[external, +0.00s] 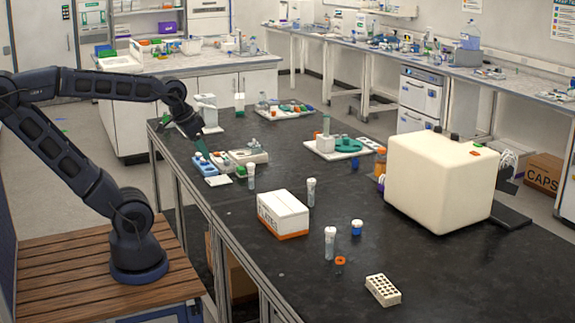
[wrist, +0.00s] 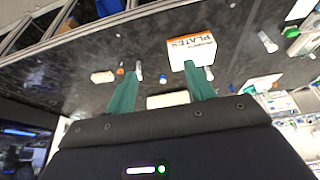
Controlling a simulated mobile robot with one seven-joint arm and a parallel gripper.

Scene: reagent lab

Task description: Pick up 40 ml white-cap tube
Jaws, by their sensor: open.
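Several white-capped clear tubes stand on the black bench in the external view: one at the front (external: 330,245), one behind the plates box (external: 311,193) and one farther left (external: 251,178). I cannot read which is the 40 ml one. In the wrist view, tubes show near the left finger (wrist: 139,71), beside the box (wrist: 209,74) and at the right (wrist: 267,42). My gripper (external: 196,142) is above the bench's far left edge, apart from these tubes. Its green fingers (wrist: 159,78) are spread in the wrist view, with nothing held between them.
A white and orange plates box (external: 282,216) stands among the tubes; it also shows in the wrist view (wrist: 192,46). A cream rack (external: 383,290), a blue-capped bottle (external: 357,228) and a small orange-capped vial (external: 340,264) are nearby. A bulky cream machine (external: 440,180) stands right. The front-left bench is clear.

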